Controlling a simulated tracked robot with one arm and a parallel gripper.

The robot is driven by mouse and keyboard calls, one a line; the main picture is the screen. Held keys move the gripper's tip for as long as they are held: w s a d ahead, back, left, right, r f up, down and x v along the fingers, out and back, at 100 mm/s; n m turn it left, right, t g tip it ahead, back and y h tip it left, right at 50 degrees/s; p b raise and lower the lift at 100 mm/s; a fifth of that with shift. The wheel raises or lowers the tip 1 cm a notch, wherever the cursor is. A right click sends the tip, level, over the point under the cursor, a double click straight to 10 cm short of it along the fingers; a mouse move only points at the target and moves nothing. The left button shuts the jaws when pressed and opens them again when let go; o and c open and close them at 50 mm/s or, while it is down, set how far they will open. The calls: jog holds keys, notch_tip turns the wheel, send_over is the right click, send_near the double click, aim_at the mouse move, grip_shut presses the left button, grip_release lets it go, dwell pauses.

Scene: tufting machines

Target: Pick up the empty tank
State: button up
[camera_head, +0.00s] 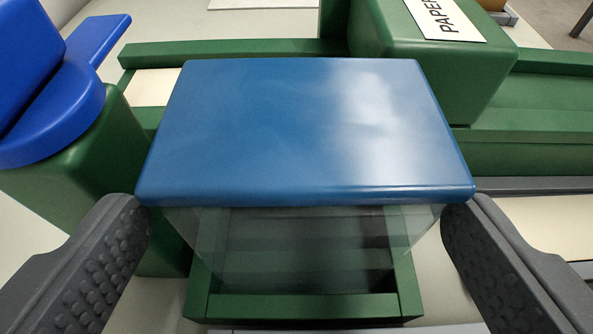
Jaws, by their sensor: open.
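The tank has a blue lid (300,130) and a clear body (300,240) that looks empty. It sits upright in a green frame (310,306) in the middle of the head camera view. My gripper (306,225) is open, with one dark grey studded finger on each side of the tank. The fingertips are close to the lid's left and right front corners. I cannot tell whether they touch the tank. The lower part of the tank is partly hidden by the frame.
A green block with a "PAPER" label (440,18) stands behind at the right. A blue part (60,110) on a green block (85,180) stands close at the left. A green rail (530,148) runs along the right. Pale table surface shows at the lower left.

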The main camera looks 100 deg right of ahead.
jog(key=x, duration=0.5)
jog(key=shift+d+b, duration=0.1)
jog(key=shift+b, duration=0.2)
jog(key=c, duration=0.7)
jog(key=shift+c, duration=0.2)
